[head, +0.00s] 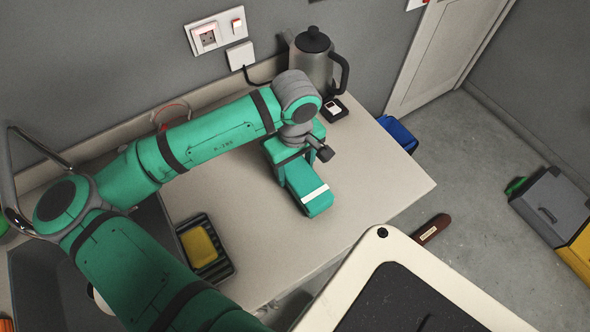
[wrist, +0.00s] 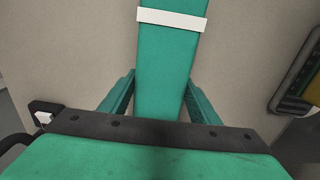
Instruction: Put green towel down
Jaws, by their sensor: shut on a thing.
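The green towel (head: 307,190) is a long folded strip with a white band across it. It is above the right part of the pale countertop (head: 365,185), and I cannot tell whether it touches the surface. My gripper (wrist: 161,85) is shut on the towel (wrist: 168,65), with one green finger on each side of it. In the wrist view the towel extends away from the fingers to the top edge. In the head view my wrist hides the fingertips and the towel's rear end.
A metal kettle (head: 313,65) stands behind my gripper by the wall. A black tray (head: 222,268) with a yellow sponge (head: 199,246) lies at the front left, near the dark sink (head: 50,285). A blue object (head: 398,133) is at the counter's right edge. The counter's right part is clear.

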